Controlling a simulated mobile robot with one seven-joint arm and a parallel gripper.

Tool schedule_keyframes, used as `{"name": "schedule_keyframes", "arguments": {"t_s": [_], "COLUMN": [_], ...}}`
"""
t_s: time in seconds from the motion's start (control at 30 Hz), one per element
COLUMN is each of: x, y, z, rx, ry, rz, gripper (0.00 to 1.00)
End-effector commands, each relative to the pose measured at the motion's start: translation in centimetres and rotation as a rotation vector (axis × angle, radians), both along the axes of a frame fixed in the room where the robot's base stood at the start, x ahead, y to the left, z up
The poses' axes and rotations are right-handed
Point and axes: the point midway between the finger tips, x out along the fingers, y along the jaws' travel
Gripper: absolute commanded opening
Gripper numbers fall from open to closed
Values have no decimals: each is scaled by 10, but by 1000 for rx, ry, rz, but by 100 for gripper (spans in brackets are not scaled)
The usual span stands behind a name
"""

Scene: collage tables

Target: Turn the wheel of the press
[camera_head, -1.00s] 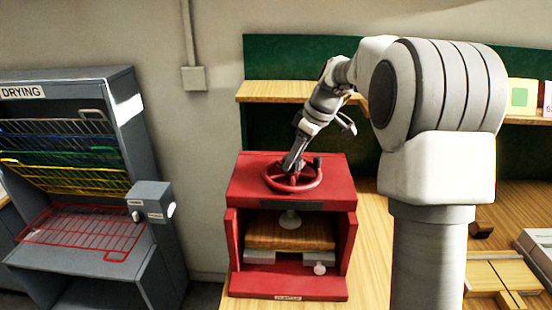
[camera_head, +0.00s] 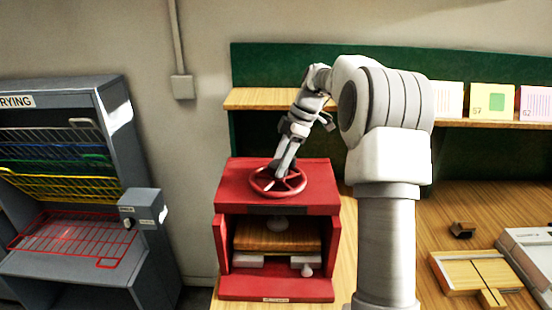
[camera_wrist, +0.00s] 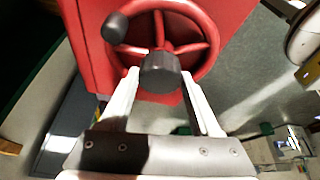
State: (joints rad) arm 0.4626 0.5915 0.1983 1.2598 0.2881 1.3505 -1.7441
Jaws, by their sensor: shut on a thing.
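The press (camera_head: 272,297) is a red open-fronted box on a wooden table. Its red spoked wheel (camera_head: 299,186) lies flat on top. A wooden board (camera_head: 275,237) and white parts are inside the press. My gripper (camera_head: 282,172) comes down over the wheel near its middle. In the wrist view, my gripper (camera_wrist: 160,80) is shut on a dark round knob (camera_wrist: 160,72) of the wheel (camera_wrist: 207,30). A second dark knob (camera_wrist: 115,28) is on the rim, apart from the fingers.
A grey drying rack (camera_head: 120,100) with coloured wire shelves stands left of the press. A wooden shelf (camera_head: 255,99) with cards (camera_head: 492,98) is behind my arm. A wooden jig (camera_head: 462,275) and a small dark block (camera_head: 461,230) lie on the table at right.

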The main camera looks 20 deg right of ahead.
Motion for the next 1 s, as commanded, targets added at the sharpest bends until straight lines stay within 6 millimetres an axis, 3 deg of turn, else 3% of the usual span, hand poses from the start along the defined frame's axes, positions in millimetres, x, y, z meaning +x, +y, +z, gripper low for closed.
{"name": "schedule_keyframes", "arguments": {"t_s": [1.0], "x": [4], "y": [2], "z": [2], "rx": [-2], "ry": [-3], "rz": [969], "gripper": [0]}}
